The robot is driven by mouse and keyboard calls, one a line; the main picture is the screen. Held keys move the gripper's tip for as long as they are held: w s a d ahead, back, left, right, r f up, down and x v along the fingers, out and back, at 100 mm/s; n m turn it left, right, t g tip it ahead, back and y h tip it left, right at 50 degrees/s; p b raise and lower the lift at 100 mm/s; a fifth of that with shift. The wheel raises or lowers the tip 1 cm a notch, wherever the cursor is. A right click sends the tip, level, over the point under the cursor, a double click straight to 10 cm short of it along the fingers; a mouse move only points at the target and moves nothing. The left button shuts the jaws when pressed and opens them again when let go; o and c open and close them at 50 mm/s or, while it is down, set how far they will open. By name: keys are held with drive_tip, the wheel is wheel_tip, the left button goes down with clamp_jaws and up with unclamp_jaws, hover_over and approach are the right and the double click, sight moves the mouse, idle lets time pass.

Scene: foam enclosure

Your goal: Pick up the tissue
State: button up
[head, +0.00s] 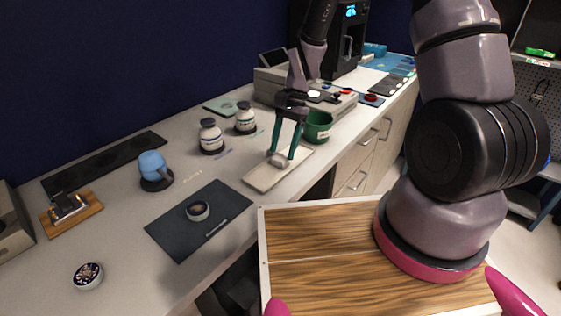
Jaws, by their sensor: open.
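A small greyish thing that looks like the tissue (278,161) lies on a flat beige board (262,181) on the counter. My gripper (282,156) has teal fingers and points down over the board. Its fingertips are apart, one on each side of the greyish thing. The gripper is open, and I cannot tell whether either finger touches the thing. The fingers hide part of it.
A green cup (318,127) stands close to the right of the gripper. Two white jars (211,137) stand to the left. A dark mat (190,232) with a round tin (197,211) lies nearer. A blue object (152,165) stands further left.

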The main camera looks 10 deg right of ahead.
sight(282, 156)
drive_tip(key=shift+x, duration=1.05)
drive_tip(key=shift+c, duration=0.3)
drive_tip(key=c, duration=0.9)
drive_tip(key=shift+r, duration=0.15)
wheel_tip(282, 156, up, 10)
